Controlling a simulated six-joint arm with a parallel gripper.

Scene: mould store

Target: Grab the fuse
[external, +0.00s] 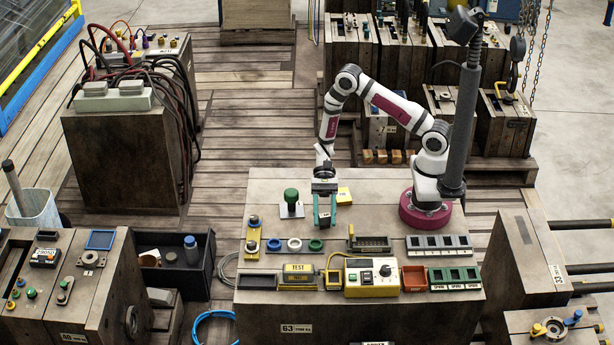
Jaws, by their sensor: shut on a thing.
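I see no other thing that I can clearly name as the fuse. The fingertips are close to the bench top; I cannot tell whether they touch it.
A green knob on a white plate (291,208) stands left of my gripper, and a yellow label (343,195) lies right. In front are a blue ring (273,245), a white ring (294,245), a green ring (315,245), a dark slotted rack (369,243) and a yellow tester (371,277).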

